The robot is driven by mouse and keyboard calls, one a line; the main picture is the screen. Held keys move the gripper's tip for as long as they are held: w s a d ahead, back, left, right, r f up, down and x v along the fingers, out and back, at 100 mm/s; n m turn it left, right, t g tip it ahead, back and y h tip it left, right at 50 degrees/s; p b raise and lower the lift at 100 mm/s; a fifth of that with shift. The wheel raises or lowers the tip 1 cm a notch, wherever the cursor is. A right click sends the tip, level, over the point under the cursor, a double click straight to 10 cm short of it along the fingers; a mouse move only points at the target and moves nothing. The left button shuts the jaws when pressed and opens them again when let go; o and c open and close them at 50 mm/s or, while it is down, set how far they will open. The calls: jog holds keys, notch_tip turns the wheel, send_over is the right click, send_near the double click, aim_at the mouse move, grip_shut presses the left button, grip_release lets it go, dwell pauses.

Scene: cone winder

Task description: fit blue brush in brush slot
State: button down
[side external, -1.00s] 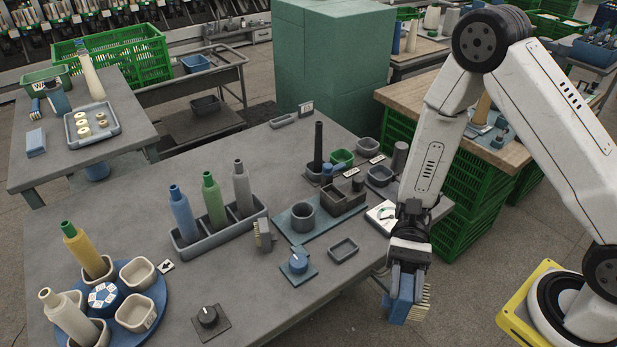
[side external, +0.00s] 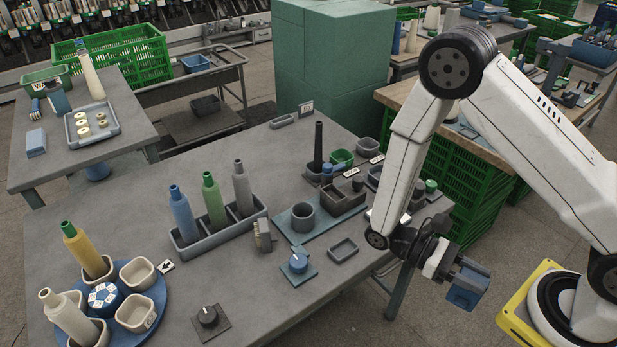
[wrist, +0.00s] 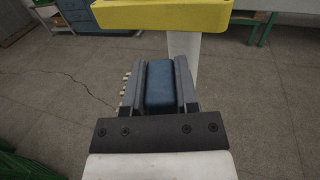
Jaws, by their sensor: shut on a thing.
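The blue brush (side external: 467,288) is held in my gripper (side external: 472,282), off the table's right front edge and above the floor, in the side external view. The gripper is tilted outward, pointing to the lower right. In the wrist view the brush's blue back (wrist: 160,88) sits between the two grey jaws (wrist: 160,65), and pale bristle tufts show on the left. A dark compartmented holder (side external: 343,197) stands on a blue base plate (side external: 325,228) on the table. I cannot tell which opening is the brush slot.
A grey-tan brush (side external: 263,236) stands on the table near the rack (side external: 218,237) of bottles. A small dish (side external: 343,249) and a blue knob (side external: 298,262) are nearby. A yellow-edged base (side external: 510,318) is at lower right. The table's front middle has bare room.

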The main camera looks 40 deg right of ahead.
jog(key=w+d+n+t+h, duration=0.6)
jog(key=w+n+t+h, duration=0.25)
jog(key=h, duration=0.25)
jog(key=w+a+n+t+h, duration=0.1)
jog(key=w+a+n+t, duration=0.2)
jog(key=w+n+t, duration=0.85)
jog(key=w+a+n+t+y, duration=0.4)
jog(key=a+n+t+y, duration=0.2)
jog(key=a, duration=0.6)
jog(key=w+a+n+t+y, duration=0.4)
jog(key=a+n+t+y, duration=0.2)
jog(key=a+t+y, duration=0.3)
jog(key=a+y, duration=0.2)
jog(key=a, duration=0.1)
jog(key=shift+a+r+n, duration=0.25)
jog(key=shift+r+n, duration=0.05)
jog(key=shift+r, duration=0.05)
